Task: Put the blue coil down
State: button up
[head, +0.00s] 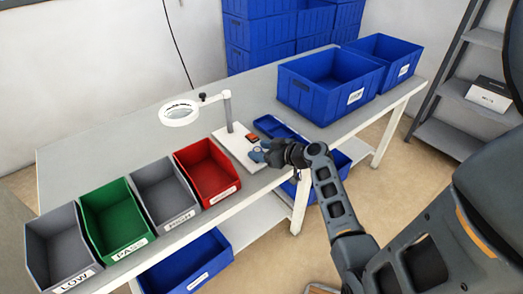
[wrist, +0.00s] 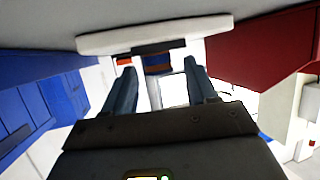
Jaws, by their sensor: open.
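The blue coil (wrist: 157,60) shows in the wrist view as a small blue piece with a brownish band. It is between and just beyond my fingertips, against a dark block (wrist: 160,48) on the white base plate (wrist: 100,43). I cannot tell whether the coil touches a finger. My gripper (wrist: 160,75) has its two blue-grey fingers apart. In the head view my gripper (head: 257,152) is low over the right part of the white plate (head: 236,141); I cannot make out the coil there.
A red-and-black piece (head: 252,138) sits on the plate, by the post of a ring magnifier (head: 180,112). A red bin (head: 205,170) stands left of the plate, with grey and green bins beyond. A shallow blue tray (head: 270,125) and large blue crates (head: 325,85) are right.

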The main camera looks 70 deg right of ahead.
jog(key=b+v, duration=0.2)
jog(key=v, duration=1)
jog(key=s+a+f+g, duration=0.1)
jog(key=a+f, duration=0.1)
jog(key=a, duration=0.8)
jog(key=s+a+f+g, duration=0.1)
jog(key=a+f+g, duration=0.15)
jog(key=a, duration=0.75)
jog(key=s+a+r+n+t+y, duration=0.1)
jog(key=s+a+r, duration=0.3)
jog(key=a+r, duration=0.4)
jog(key=s+a+r+n+t+y, duration=0.2)
jog(key=s+a+r+t, duration=0.2)
jog(key=a+r, duration=0.4)
jog(key=shift+s+y, duration=0.4)
jog(key=shift+s, duration=0.3)
